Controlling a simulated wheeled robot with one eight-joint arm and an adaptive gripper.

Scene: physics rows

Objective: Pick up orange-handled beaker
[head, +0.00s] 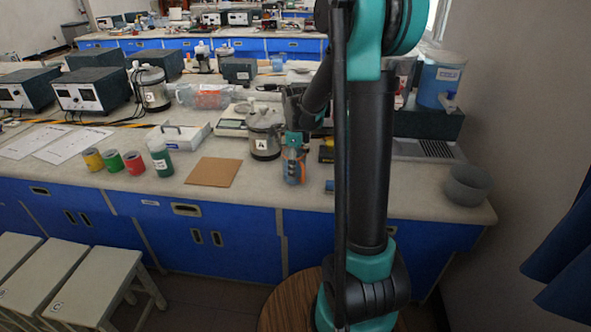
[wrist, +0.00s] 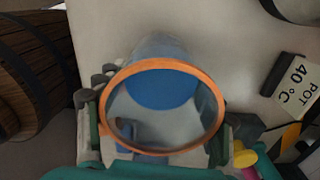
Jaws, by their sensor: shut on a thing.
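The orange-handled beaker (head: 293,168) is near the front edge of the bench in the head view, below my gripper (head: 295,142). It looks clear with orange parts and blue inside. In the wrist view I look down into the beaker (wrist: 160,66), with its round orange rim towards me and a blue disc showing inside. My gripper's fingers lie on the left and right sides of it, shut on it. The handle cannot be made out clearly. I cannot tell whether its base touches the bench.
A metal pot (head: 265,140) labelled A stands just left of the beaker. A grey bowl (head: 467,186) is at the right end. A "POT 40 °C" sign (wrist: 292,82) is right in the wrist view.

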